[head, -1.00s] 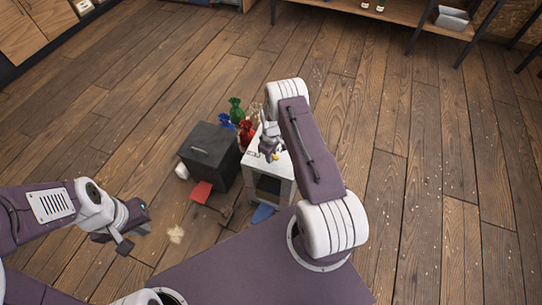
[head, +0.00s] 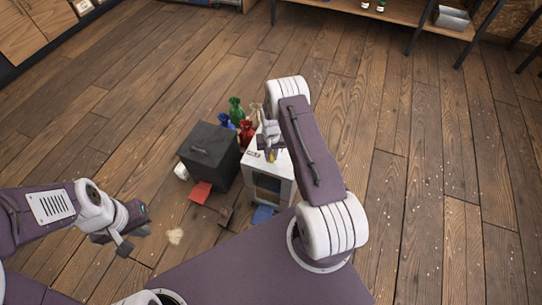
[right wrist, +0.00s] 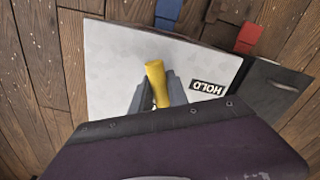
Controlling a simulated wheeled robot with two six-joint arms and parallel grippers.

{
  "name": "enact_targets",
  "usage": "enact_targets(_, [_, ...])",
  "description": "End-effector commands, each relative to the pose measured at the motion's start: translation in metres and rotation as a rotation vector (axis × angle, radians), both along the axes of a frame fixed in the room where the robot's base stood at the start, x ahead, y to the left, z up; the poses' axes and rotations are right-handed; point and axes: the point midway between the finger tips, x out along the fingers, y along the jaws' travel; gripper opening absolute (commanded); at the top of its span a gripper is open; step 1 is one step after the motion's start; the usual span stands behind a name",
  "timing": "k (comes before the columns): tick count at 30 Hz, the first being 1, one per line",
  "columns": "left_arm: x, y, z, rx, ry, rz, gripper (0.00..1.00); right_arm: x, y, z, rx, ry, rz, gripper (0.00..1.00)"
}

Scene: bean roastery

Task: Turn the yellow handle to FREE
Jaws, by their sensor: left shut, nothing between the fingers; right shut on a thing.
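The yellow handle (right wrist: 155,80) sits on the pale top of a white box-like unit (right wrist: 110,60). My right gripper (right wrist: 156,97) is shut on the handle, one finger on each side of it. No FREE label can be made out. In the head view the handle (head: 271,156) is a small yellow spot below the right gripper (head: 269,146). My left gripper (head: 124,245) is shut and empty, low over the floor at the left.
A dark lidded box (head: 209,151) stands directly left of the white unit. Red, green and blue tied bags (head: 237,110) are behind them. A red flap (head: 201,191), a blue piece (head: 263,214) and a white mug (head: 181,172) lie near. Wooden floor is open around.

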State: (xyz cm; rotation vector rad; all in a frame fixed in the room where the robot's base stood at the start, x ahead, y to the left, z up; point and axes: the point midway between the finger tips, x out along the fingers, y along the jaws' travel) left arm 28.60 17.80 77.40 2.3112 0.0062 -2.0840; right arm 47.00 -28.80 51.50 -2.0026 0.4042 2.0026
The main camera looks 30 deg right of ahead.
Motion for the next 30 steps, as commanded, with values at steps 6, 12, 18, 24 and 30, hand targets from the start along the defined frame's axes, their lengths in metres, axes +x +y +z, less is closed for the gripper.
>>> enact_targets(6, [0.0,0.0,-0.0021,0.0,0.0,0.0,0.0,-0.0001,0.0,-0.0004,0.0,0.0,-0.201,0.0])
enact_targets(12, [0.0,0.0,-0.0033,0.0,0.0,0.0,0.0,-0.0001,0.0,-0.0003,0.0,0.001,-0.374,0.0])
enact_targets(18, [0.0,0.0,-0.0041,0.0,0.0,0.0,0.0,-0.0001,0.0001,-0.0002,0.0,0.001,-0.515,0.0])
enact_targets(24, [0.0,0.0,-0.0045,0.0,0.0,0.0,0.0,0.0,0.0001,-0.0001,0.0,0.0,-0.612,0.0])
enact_targets(30, [0.0,0.0,-0.0047,0.0,0.0,0.0,0.0,0.0,0.0001,0.0,0.0,0.0,-0.664,0.0])
